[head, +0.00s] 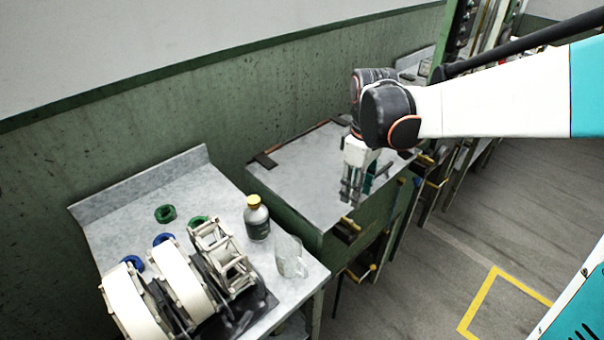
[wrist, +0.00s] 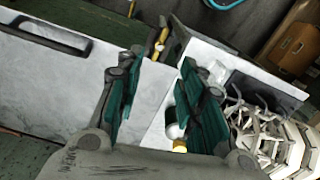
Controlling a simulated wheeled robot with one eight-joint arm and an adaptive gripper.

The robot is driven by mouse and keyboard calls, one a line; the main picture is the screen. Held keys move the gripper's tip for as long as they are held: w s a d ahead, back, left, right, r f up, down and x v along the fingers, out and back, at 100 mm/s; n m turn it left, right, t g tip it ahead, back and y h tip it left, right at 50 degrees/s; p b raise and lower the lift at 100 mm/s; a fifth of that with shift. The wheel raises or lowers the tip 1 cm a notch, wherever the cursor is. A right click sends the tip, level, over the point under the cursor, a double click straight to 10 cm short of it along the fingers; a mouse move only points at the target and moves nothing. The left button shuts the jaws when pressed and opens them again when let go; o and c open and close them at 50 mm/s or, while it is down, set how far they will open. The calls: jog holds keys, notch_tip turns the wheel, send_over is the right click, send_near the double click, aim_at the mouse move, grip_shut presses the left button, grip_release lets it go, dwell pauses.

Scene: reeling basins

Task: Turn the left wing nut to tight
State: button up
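My gripper (head: 355,190) points down over the right part of the grey top of the green basin cabinet (head: 290,180) in the head view. In the wrist view my gripper (wrist: 160,62) has its two teal-padded fingers spread, with nothing between them. I cannot make out a wing nut for certain in either view. Brass-coloured fittings (head: 347,224) sit on the cabinet's front, below and near the gripper. One brass fitting (wrist: 161,40) shows just beyond the fingertips in the wrist view. Whether it is the left wing nut, and how it is turned, I cannot tell.
A grey side table (head: 120,225) at the lower left holds white reels (head: 182,280), a yellow-capped bottle (head: 257,218), a clear vessel (head: 289,257), and green (head: 165,213) and blue (head: 132,262) rings. A green wall runs behind.

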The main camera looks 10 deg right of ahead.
aim_at(351, 221)
notch_tip(351, 221, down, 11)
jog(key=b, duration=0.3)
grip_shut()
